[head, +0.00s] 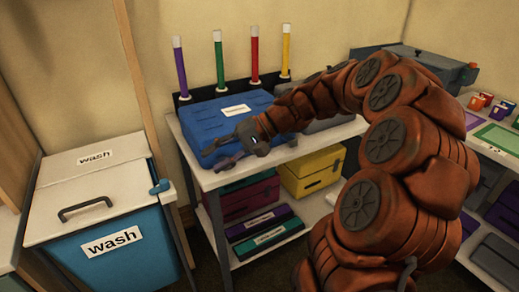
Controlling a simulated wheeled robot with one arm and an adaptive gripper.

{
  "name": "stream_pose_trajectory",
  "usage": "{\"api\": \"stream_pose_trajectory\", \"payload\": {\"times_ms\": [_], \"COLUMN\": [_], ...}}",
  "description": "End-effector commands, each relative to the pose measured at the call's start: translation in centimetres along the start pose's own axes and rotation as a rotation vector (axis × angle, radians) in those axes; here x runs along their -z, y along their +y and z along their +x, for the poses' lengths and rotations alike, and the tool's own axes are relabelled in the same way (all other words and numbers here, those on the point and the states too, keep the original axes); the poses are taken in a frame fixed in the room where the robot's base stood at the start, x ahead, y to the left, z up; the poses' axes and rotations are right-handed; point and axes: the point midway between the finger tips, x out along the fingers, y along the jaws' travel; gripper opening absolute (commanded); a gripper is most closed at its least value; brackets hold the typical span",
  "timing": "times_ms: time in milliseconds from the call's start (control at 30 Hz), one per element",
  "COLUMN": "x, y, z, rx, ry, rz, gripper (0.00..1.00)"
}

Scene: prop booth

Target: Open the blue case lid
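The blue case (208,124) sits on the white-topped table near the wall. Its lid looks shut and carries a white label on top. My gripper (217,160) is at the case's front right, its two grey fingers spread apart and pointing left. They show nothing held between them. The gripper covers part of the case's front and right side; I cannot tell whether a finger touches the case.
Several coloured tubes (254,55) stand in a black rack behind the case. A yellow case (315,170) and other boxes sit on the lower shelf. A blue wash bin (130,265) with a white lid stands at the left. My arm hides much of the right side.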

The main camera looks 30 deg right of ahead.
Motion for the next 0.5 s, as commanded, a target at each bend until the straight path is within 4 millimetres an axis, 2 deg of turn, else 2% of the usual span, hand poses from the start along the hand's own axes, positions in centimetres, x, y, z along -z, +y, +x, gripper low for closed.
{"api": "stream_pose_trajectory", "payload": {"times_ms": [33, 200, 333, 500], "x": [2.5, 9.1, 12.3, 14.2], "y": [2.0, 6.2, 9.6, 12.2], "z": [-1.1, -6.9, -11.3, -14.7], "rx": [0.060, 0.246, 0.346, 0.415], "ry": [0.046, 0.206, 0.315, 0.398], "rz": [0.028, 0.089, 0.118, 0.137], "gripper": [0.39, 0.39, 0.39, 0.39]}}
